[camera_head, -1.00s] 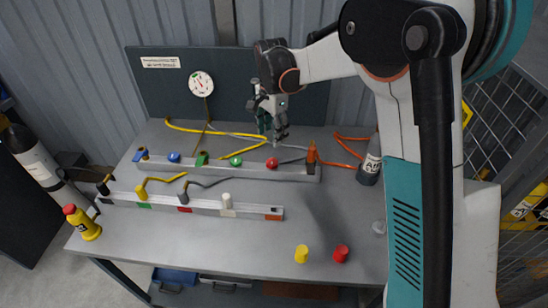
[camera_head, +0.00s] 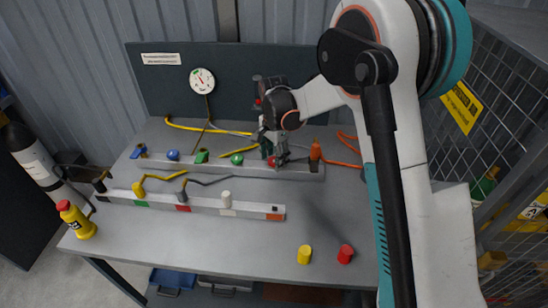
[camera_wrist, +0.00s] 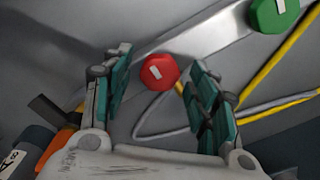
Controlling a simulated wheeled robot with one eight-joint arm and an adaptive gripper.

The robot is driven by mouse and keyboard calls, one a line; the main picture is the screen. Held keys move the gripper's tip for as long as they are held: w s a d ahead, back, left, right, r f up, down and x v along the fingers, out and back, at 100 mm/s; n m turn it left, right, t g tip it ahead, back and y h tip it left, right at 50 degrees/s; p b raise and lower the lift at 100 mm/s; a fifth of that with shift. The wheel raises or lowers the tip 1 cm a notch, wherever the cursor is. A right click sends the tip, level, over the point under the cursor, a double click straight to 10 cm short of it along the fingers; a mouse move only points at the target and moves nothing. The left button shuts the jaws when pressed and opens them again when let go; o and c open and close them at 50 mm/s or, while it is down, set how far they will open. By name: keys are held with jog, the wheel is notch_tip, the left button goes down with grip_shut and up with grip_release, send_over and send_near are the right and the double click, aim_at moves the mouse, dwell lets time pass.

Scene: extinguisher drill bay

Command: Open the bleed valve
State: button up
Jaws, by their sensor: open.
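A row of valve knobs sits on the rear grey rail (camera_head: 219,166). A red round knob (camera_wrist: 160,71) with a white mark lies between my open fingers in the wrist view, with visible space on both sides. My gripper (camera_head: 273,152) is open and low over that knob, which it partly covers in the head view. A green round knob (camera_wrist: 273,14) is on the same rail; it also shows in the head view (camera_head: 237,159). No readable label shows which is the bleed valve.
An orange fitting (camera_head: 315,152) stands close right of my gripper. Yellow hoses (camera_head: 190,126) and a gauge (camera_head: 202,80) are behind. The front rail (camera_head: 255,210) carries more fittings. Yellow (camera_head: 304,255) and red (camera_head: 345,254) pieces stand at the front; bench space around them is clear.

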jog(key=c, duration=1.1)
jog(key=shift+o, duration=0.2)
jog(key=n, duration=0.4)
jog(key=shift+n+p, duration=0.3)
jog(key=shift+p, duration=0.05)
jog(key=n, duration=0.4)
jog(key=shift+n, duration=0.3)
jog(key=n, duration=0.4)
jog(key=shift+n+p, duration=0.3)
jog(key=shift+p, duration=0.1)
jog(key=shift+n, duration=2.1)
